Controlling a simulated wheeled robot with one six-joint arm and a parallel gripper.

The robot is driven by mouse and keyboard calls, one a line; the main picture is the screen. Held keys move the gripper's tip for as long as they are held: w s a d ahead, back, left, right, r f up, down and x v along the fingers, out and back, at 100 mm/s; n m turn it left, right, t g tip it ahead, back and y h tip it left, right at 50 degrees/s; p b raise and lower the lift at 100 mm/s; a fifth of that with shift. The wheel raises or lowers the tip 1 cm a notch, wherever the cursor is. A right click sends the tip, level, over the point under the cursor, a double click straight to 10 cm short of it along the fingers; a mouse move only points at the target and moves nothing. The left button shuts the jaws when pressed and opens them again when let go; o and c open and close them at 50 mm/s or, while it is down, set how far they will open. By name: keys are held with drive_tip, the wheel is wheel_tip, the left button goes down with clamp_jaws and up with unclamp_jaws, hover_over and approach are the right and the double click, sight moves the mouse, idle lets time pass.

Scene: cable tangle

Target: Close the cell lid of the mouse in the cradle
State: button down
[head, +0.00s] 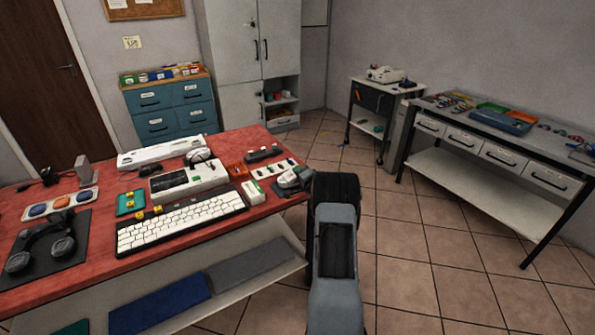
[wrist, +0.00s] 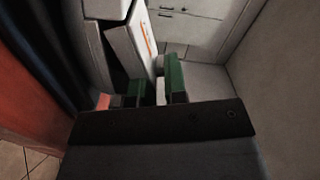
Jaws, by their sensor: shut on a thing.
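My gripper (wrist: 158,86) shows in the wrist view as two green-padded fingers in front of a dark bar. It is shut on a narrow pale piece (wrist: 160,93); I cannot tell whether this is the cell lid. A white panel with an orange line (wrist: 131,45) stands tilted just beyond the fingers. In the head view my arm reaches to the right end of the red table, and its dark link hides the fingertips.
The red table (head: 90,257) also holds a white keyboard (head: 180,223), a headset on a dark mat (head: 73,265) and a white device (head: 188,184). A grey bench (head: 460,200) stands at the right.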

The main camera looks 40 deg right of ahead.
drive_tip(key=shift+f+m, duration=0.1)
drive_tip(key=shift+m, duration=0.3)
drive_tip(key=c, duration=1.2)
unclamp_jaws()
drive_tip(key=shift+f, duration=0.1)
drive_tip(key=shift+s+f, duration=0.1)
drive_tip(key=shift+s, duration=0.05)
